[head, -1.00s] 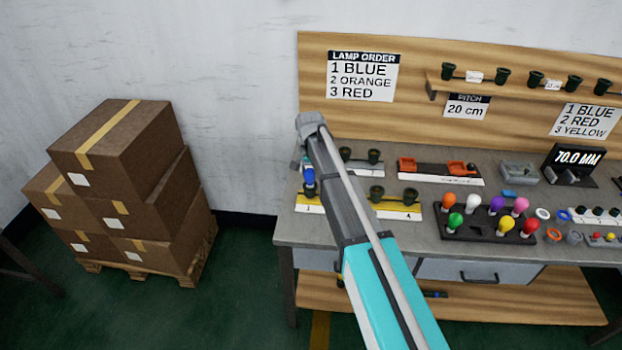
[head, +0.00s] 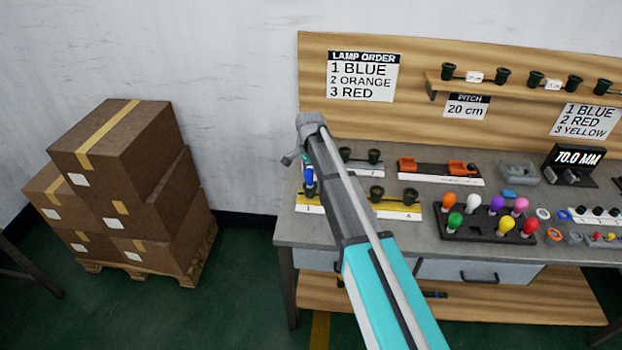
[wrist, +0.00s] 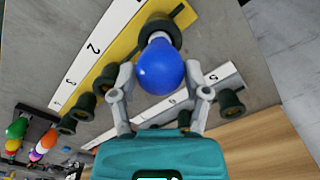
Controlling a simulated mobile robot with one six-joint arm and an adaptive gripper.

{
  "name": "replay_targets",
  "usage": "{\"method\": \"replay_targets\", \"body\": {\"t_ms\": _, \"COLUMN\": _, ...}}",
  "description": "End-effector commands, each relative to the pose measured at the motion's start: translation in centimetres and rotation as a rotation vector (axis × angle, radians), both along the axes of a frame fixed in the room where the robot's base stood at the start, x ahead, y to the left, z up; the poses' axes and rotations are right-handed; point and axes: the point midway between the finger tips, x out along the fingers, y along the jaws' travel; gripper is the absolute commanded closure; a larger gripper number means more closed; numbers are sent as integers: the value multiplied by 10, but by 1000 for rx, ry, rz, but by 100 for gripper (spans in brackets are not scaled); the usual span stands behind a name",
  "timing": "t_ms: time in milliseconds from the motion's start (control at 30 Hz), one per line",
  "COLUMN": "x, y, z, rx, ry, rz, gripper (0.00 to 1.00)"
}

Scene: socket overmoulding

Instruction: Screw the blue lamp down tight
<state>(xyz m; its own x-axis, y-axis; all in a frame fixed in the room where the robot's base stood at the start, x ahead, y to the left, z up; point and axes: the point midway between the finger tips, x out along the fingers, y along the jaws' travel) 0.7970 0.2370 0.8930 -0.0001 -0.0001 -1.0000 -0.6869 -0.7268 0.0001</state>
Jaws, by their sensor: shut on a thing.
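The blue lamp (wrist: 161,66) sits at the mouth of a dark socket (wrist: 160,29) on the yellow strip in the wrist view. How deep its thread is seated is hidden behind the bulb. My gripper (wrist: 160,74) is shut on the blue lamp, with one finger on each side of the bulb. In the head view the blue lamp (head: 309,177) shows just left of my forearm, above the number 1 end of the yellow strip (head: 398,211). My arm hides the middle of that strip.
More dark sockets (head: 377,192) stand along the strip. A dark tray (head: 462,237) of coloured lamps stands to the right. A grey strip with sockets (head: 374,156) and orange holders (head: 408,163) lie behind. The lamp order sign (head: 362,77) lists blue first.

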Motion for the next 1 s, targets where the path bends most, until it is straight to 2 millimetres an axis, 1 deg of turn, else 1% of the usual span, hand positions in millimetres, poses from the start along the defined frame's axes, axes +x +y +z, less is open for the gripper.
{"method": "replay_targets", "body": {"t_ms": 300, "x": 0, "y": 0, "z": -1, "rx": 0, "ry": 0, "rz": -231, "gripper": 75}}
{"method": "replay_targets", "body": {"t_ms": 500, "x": 0, "y": 0, "z": -1, "rx": 0, "ry": 0, "rz": -340, "gripper": 75}}
{"method": "replay_targets", "body": {"t_ms": 867, "x": 0, "y": 0, "z": -1, "rx": 0, "ry": 0, "rz": -355, "gripper": 75}}
{"method": "replay_targets", "body": {"t_ms": 1000, "x": 0, "y": 0, "z": -1, "rx": 0, "ry": 0, "rz": -385, "gripper": 75}}
